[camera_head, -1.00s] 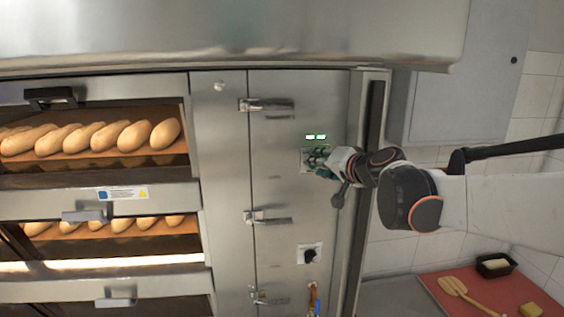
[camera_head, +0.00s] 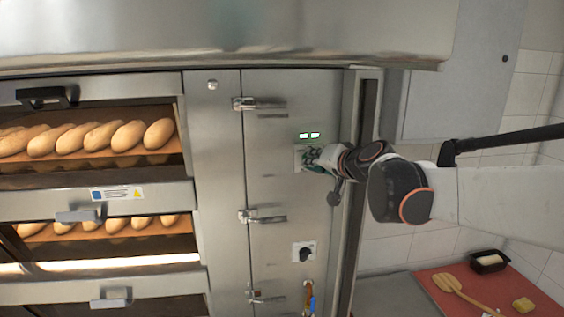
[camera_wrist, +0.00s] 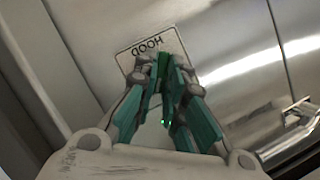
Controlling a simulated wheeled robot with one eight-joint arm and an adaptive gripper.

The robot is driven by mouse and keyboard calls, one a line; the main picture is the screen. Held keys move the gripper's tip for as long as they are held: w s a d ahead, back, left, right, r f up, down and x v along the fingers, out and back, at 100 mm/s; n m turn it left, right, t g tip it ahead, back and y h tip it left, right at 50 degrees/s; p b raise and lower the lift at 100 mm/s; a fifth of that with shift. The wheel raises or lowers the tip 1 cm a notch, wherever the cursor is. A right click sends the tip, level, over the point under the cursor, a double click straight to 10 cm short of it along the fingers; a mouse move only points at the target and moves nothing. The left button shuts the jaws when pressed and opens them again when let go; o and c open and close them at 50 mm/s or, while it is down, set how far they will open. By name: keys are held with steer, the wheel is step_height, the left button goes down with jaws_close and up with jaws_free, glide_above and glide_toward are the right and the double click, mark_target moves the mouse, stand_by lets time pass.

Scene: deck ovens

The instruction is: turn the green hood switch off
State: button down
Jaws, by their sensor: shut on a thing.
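The hood switch's pale plate (camera_head: 298,162) is on the steel oven panel, below two small lights (camera_head: 309,135). In the wrist view the plate (camera_wrist: 127,61) carries the word HOOD, seen upside down. My gripper (camera_head: 308,157) reaches it from the right. Its teal fingers (camera_wrist: 166,75) are close together at the plate, shut on the switch.
Another dark knob (camera_head: 305,253) is lower on the panel. Metal latches (camera_head: 262,104) stick out to its left, and a dark vertical bar (camera_head: 366,130) runs to the right of the plate. Oven decks with loaves (camera_head: 130,135) are at left; a red board (camera_head: 430,282) lies at lower right.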

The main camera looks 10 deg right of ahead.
steer(key=shift+a+f+n+h+b, duration=0.1)
steer(key=shift+a+n+h+b, duration=0.1)
steer(key=shift+n+h+b, duration=1.25)
steer(key=shift+a+n+h+b, duration=0.3)
steer(key=shift+n+h, duration=0.8)
steer(key=shift+n, duration=1.2)
steer(key=shift+a+f+n+h+b, duration=0.15)
steer(key=shift+n+h+b, duration=0.9)
steer(key=shift+n, duration=0.8)
steer(key=shift+r+h, duration=0.15)
steer(key=shift+h, duration=0.25)
steer(key=c, duration=1.7)
jaws_free()
steer(key=shift+o, duration=0.2)
